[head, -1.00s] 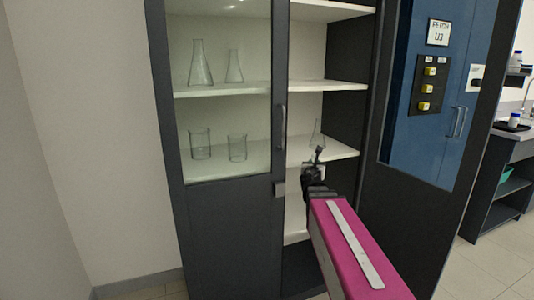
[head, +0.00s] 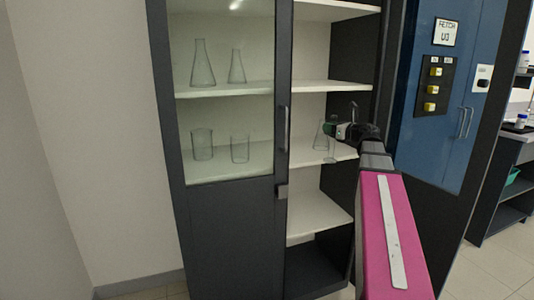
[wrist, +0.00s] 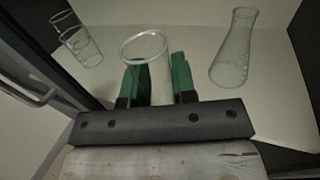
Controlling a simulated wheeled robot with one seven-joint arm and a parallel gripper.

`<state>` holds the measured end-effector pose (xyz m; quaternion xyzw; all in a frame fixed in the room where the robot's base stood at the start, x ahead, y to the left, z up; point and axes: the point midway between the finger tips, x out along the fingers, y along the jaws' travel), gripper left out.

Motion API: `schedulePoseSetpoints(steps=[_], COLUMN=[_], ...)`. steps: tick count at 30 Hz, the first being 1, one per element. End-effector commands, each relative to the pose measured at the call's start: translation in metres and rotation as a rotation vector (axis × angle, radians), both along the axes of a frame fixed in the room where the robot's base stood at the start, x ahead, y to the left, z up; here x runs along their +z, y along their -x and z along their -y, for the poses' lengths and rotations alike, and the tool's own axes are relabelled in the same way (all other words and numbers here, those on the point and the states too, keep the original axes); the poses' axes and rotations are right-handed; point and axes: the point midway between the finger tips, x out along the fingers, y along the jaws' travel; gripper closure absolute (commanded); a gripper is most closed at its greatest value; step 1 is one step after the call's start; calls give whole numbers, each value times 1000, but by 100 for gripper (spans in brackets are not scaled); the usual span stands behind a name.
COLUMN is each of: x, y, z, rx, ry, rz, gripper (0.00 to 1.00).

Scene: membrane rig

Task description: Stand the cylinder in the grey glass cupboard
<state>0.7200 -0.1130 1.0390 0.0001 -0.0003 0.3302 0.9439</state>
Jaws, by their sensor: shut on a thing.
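My gripper (wrist: 160,82) is shut on a clear glass cylinder (wrist: 147,62), with a green finger on each side. The cylinder's round rim faces the wrist camera and its lower part is hidden. In the head view my gripper (head: 338,130) is at the open right side of the grey glass cupboard (head: 222,235). The cylinder (head: 331,153) hangs upright or nearly so in front of the middle shelf's edge; I cannot tell whether it touches the shelf (head: 300,155).
A conical flask (wrist: 233,55) stands on that shelf, right of the cylinder in the wrist view. Beakers (head: 203,145) and flasks (head: 203,65) stand behind the shut left glass door. The lower shelf (head: 315,213) is bare.

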Motion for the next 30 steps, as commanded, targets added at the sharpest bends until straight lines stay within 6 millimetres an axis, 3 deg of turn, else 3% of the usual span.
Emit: schedulePoseSetpoints(steps=[5, 21, 30], x=[5, 5, 5], y=[-5, -93, -108], z=[-5, -79, -93], rx=[38, 36, 35], ry=[0, 1, 1], rz=[0, -1, -1], gripper=[100, 100, 100])
